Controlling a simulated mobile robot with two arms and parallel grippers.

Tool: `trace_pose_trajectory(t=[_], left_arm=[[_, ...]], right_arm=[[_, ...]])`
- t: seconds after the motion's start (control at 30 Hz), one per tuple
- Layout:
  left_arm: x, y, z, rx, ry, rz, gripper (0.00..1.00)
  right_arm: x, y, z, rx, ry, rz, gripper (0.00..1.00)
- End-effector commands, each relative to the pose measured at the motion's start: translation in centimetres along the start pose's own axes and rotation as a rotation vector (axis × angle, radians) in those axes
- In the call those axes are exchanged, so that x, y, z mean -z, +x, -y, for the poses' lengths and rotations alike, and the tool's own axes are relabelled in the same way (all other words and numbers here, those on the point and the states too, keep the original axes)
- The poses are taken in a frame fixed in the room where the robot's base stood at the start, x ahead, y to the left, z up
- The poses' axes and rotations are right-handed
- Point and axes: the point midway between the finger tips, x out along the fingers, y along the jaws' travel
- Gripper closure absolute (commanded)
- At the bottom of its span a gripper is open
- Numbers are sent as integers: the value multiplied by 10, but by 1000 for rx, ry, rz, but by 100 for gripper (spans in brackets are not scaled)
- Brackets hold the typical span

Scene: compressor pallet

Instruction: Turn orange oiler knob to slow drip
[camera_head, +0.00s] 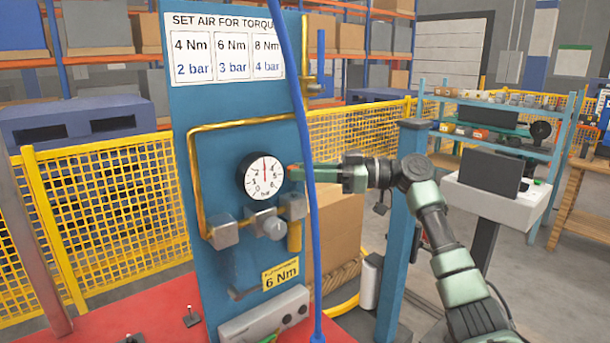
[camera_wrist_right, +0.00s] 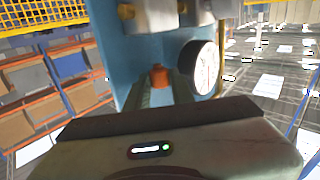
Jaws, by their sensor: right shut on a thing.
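The orange oiler knob (camera_wrist_right: 158,75) sits between the two fingers of my right gripper (camera_wrist_right: 159,90) in the right wrist view. The gripper is shut on it. In the head view my right gripper (camera_head: 300,174) reaches the blue panel (camera_head: 225,95) from the right, just right of the round gauge (camera_head: 264,176). The blue hose hides part of the fingers there, and only a trace of orange shows at their tips. The oiler's amber bowl (camera_head: 294,237) hangs below a metal block (camera_head: 292,206). No drip can be made out. My left gripper is not in view.
A blue hose (camera_head: 303,110) hangs in front of the panel's right edge. A brass pipe (camera_head: 197,175) frames the gauge, with a regulator (camera_head: 270,227) below. A blue post (camera_head: 399,235) stands behind my right arm. A red surface (camera_head: 165,305) lies below.

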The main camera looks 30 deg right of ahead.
Motion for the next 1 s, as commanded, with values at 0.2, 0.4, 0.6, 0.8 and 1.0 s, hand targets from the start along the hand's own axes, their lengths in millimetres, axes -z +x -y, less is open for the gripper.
trace_pose_trajectory(t=[0.2, 0.4, 0.6, 0.8, 1.0], left_arm=[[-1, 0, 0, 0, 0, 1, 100], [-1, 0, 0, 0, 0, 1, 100], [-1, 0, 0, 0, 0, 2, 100], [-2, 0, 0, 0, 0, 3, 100], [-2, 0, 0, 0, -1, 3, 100]], right_arm=[[0, 0, -1, 3, -1, 0, 100], [0, 0, 0, 3, -1, 0, 74], [0, 0, -1, 1, 0, -1, 55], [1, 0, -1, -1, -1, -2, 55], [1, 0, -2, -4, -1, -3, 55]])
